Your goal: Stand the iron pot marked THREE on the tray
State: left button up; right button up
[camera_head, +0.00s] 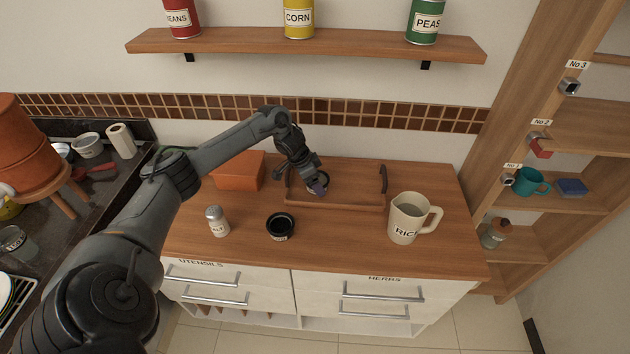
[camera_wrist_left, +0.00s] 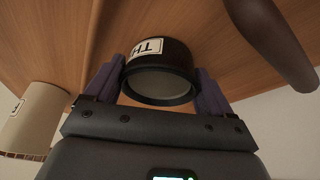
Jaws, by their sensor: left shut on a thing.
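The tray (camera_head: 335,205) is a brown wooden one with upright end handles, at the back of the counter. My left gripper (camera_head: 318,188) is over the left part of the tray, shut on a small black iron pot (camera_head: 322,179). In the left wrist view the pot (camera_wrist_left: 160,77) sits between the two purple fingertips (camera_wrist_left: 160,90), and its white label shows the letters "TH"; the rest is hidden. I cannot tell whether its base touches the tray. A second black pot (camera_head: 281,227) with a small label stands on the counter in front of the tray. My right gripper is not in view.
A salt shaker (camera_head: 217,221) stands at the front left of the counter, and an orange box (camera_head: 238,172) at the back left. A cream RICE jug (camera_head: 407,220) stands to the right of the tray. A shelf (camera_head: 300,45) with cans hangs above. The right part of the tray is clear.

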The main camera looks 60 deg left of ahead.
pick_arm(q)
jog(key=o, duration=1.2)
jog(key=shift+f, duration=0.1)
jog(key=shift+c, duration=0.2)
jog(key=shift+s+a+r, duration=0.1)
jog(key=shift+r, duration=0.35)
jog(key=p+v, duration=0.1)
jog(key=v, duration=1)
jog(key=shift+s+r, duration=0.1)
jog(key=shift+r, duration=0.1)
